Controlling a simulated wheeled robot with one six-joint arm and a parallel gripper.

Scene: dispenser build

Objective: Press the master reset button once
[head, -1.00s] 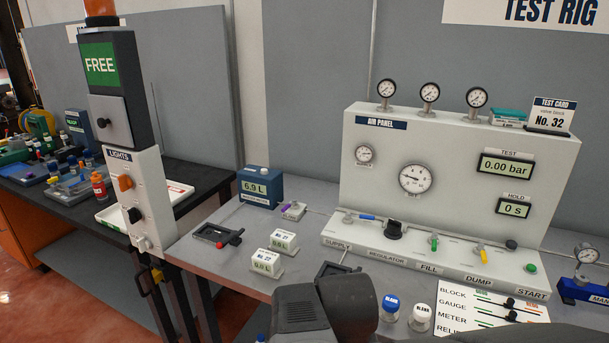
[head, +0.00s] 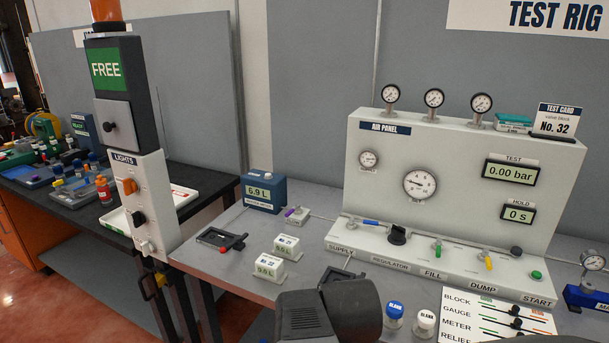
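No button labelled master reset is readable in the head view. The bench's air panel (head: 440,133) has a green START button (head: 536,275) at its lower right and a dark knob (head: 516,251) above it. On the left, a post carries a dark box with a green FREE display (head: 106,69) and a dark knob (head: 111,127). Below it, a white LIGHTS panel (head: 123,174) holds an orange switch (head: 130,186) and a black knob (head: 138,219). Dark links of my arm show at the bottom centre. My gripper's fingers are not visible.
The grey bench holds a blue 6.9 L meter (head: 265,191), two small white blocks (head: 271,266), a dark red-handled tool (head: 222,240) and two small jars (head: 424,321). A settings card (head: 495,316) lies at the front right. A dark table (head: 68,192) with parts stands left.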

